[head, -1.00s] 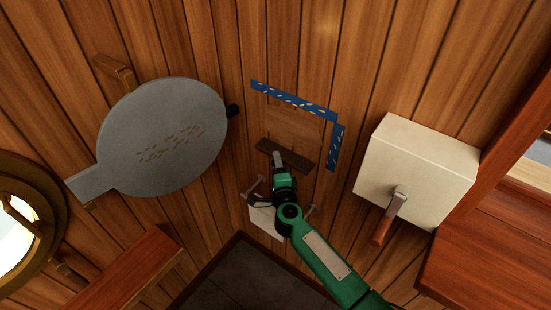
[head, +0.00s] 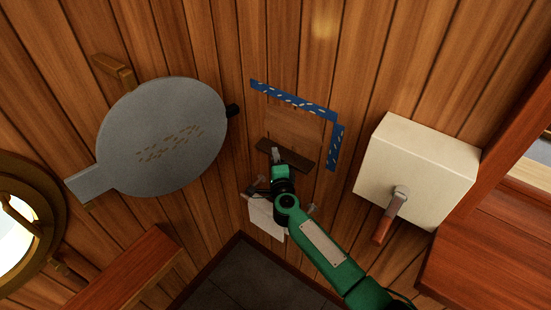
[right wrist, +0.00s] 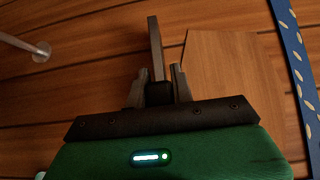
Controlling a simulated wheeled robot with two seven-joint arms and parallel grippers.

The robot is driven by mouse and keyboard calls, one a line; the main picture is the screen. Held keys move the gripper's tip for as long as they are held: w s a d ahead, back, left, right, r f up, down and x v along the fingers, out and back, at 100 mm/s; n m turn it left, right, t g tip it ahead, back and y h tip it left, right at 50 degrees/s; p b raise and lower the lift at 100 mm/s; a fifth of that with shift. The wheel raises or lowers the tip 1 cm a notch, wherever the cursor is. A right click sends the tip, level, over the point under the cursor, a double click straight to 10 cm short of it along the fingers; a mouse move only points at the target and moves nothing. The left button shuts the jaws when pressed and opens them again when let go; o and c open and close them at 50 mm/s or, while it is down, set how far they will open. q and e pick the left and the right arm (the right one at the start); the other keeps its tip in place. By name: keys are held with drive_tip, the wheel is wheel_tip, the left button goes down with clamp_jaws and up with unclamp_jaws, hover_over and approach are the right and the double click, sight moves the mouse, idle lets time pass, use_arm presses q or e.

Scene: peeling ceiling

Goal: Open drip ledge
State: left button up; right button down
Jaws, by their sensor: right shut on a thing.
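The drip ledge (head: 298,160) is a short dark brown strip on the plank wall, along the lower edge of a square wooden panel (head: 292,125). My right gripper (head: 276,154) reaches up from below and is shut on the ledge, left of its middle. In the right wrist view, the ledge (right wrist: 154,38) shows as a narrow upright bar between the two fingers (right wrist: 158,80). The panel (right wrist: 232,62) lies to its right. The gripped part is hidden by the fingers. My left gripper is not in view.
Blue patterned trim (head: 300,102) borders the panel above and right. A white sheet (head: 265,218) and pegs sit below, partly behind my right arm. A round grey disc (head: 163,137) hangs left. A cream box (head: 415,170) with a handle (head: 388,217) juts out right.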

drive_tip(key=s+a+p, duration=0.1)
drive_tip(key=s, duration=0.1)
drive_tip(key=s+a+p, duration=0.1)
drive_tip(key=s+a, duration=0.1)
drive_tip(key=shift+s+a, duration=0.1)
drive_tip(key=shift+s, duration=0.15)
drive_tip(key=c, duration=1.2)
unclamp_jaws()
drive_tip(key=s+d+b, duration=0.1)
drive_tip(key=s+d, duration=0.1)
drive_tip(key=s, duration=1.1)
drive_tip(key=shift+s, duration=0.25)
drive_tip(key=shift+d+f, duration=0.1)
drive_tip(key=shift+f, duration=0.05)
